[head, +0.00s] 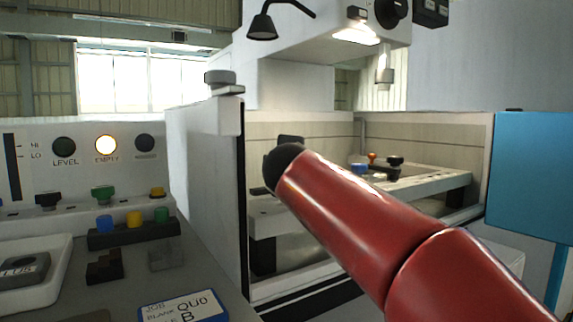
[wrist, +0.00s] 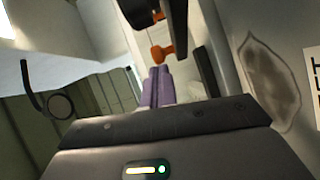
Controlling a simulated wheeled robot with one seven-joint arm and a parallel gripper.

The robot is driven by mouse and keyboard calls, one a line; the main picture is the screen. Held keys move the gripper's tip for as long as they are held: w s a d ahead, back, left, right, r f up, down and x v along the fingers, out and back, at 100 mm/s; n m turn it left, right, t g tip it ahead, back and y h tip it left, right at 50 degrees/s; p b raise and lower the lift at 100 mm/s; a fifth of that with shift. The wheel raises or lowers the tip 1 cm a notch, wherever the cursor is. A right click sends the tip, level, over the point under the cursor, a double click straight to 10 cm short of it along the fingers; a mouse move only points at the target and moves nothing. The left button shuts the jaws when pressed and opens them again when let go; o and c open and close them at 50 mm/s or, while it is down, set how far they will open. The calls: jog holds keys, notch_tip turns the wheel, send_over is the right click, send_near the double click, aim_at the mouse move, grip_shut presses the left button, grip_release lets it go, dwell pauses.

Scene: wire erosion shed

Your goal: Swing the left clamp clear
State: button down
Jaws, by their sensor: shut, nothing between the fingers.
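In the wrist view my gripper (wrist: 158,86) shows as two purple fingers, shut together and empty. An orange handle (wrist: 162,52) and a black clamp part (wrist: 174,14) lie just beyond the fingertips; I cannot tell whether they touch. In the head view my red arm reaches into the machine's open tank, and its dark end hides my gripper. A dark block (head: 291,141) shows behind that end; I cannot tell if it is the left clamp. Further right on the work table (head: 430,185) stand a black clamp (head: 394,161) and a small orange knob (head: 372,157).
The white tank wall (head: 205,165) stands left of my arm, and a blue panel (head: 530,160) stands right. The machine head (head: 330,25) overhangs the tank. A control panel (head: 85,145) with an EMPTY lamp lit and a white tray (head: 38,285) are at left.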

jog(key=w, duration=0.3)
jog(key=shift+w+d+p, duration=0.25)
jog(key=shift+d+p, duration=0.05)
jog(key=shift+d, duration=0.05)
jog(key=shift+s, duration=0.1)
